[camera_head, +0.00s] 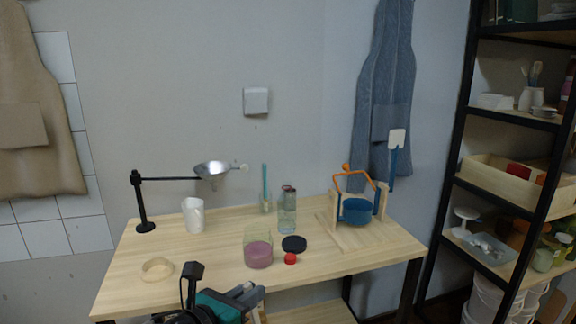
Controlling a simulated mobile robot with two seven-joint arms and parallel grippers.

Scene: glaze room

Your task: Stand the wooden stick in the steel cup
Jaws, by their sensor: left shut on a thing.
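My left gripper (251,294) is at the bottom of the view, in front of the table's front edge, with its grey fingers shut. A pale wooden piece (258,314) shows just below the fingers and runs out of the picture; it looks like the wooden stick, mostly hidden. I cannot make out a steel cup for certain. My right gripper is not in view.
The wooden table (330,262) carries a white mug (194,216), a glass with pink contents (258,254), a clear bottle (287,212), a black disc (294,244), a red cap (290,259), a wooden ring (157,269) and a blue bowl (356,212) in a frame. The front middle is clear.

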